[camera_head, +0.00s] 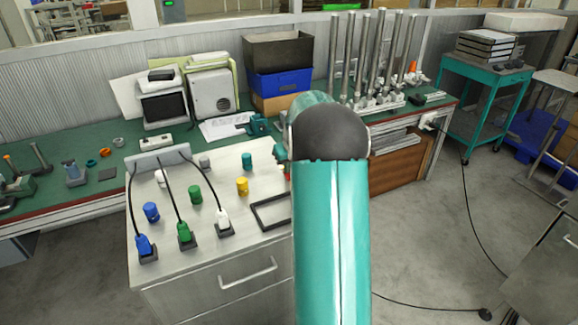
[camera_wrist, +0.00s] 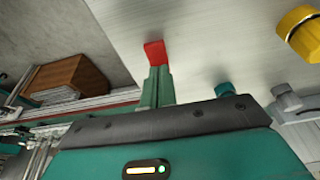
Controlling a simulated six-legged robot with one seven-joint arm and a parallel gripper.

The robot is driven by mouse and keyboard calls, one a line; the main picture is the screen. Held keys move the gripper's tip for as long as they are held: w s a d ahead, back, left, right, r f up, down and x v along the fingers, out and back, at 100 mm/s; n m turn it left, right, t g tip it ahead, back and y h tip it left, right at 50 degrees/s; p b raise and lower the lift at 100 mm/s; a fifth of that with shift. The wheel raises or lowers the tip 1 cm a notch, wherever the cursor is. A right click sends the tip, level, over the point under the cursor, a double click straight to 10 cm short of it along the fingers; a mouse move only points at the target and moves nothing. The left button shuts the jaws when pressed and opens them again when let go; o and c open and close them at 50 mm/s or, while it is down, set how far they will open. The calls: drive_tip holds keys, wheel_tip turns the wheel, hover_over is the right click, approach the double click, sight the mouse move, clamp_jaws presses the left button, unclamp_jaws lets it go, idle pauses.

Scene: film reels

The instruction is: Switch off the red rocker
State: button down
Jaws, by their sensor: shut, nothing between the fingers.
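A red piece (camera_wrist: 154,52), which looks like the red rocker, shows in the wrist view near the edge of the pale cabinet top (camera_wrist: 215,45). My gripper (camera_wrist: 158,72) is shut, with its teal fingers together and nothing between them. Its tips lie right at the lower end of the red piece; I cannot tell whether they touch it. The rocker's tilt cannot be made out. In the head view my arm covers the right part of the cabinet top (camera_head: 175,268) and hides most of the gripper.
A yellow knob (camera_head: 242,186), a teal knob (camera_head: 247,160), a green knob (camera_head: 195,194) and a blue knob (camera_head: 151,211) stand on the cabinet top. Plugs with black cables and a black frame (camera_head: 258,222) are there too. A green bench (camera_head: 60,203) with boxes runs behind.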

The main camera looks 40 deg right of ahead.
drive_tip(key=shift+w+f, duration=0.1)
drive_tip(key=shift+f, duration=0.2)
drive_tip(key=shift+s+a+f+g, duration=0.1)
drive_tip(key=shift+s+a+g, duration=0.05)
drive_tip(key=shift+s, duration=0.35)
drive_tip(key=shift+s+a+g, duration=0.1)
drive_tip(key=shift+s+g, duration=0.05)
drive_tip(key=shift+s, duration=0.3)
drive_tip(key=shift+r, duration=0.25)
drive_tip(key=v, duration=1.4)
drive_tip(key=shift+s, duration=0.2)
drive_tip(key=shift+f, duration=0.1)
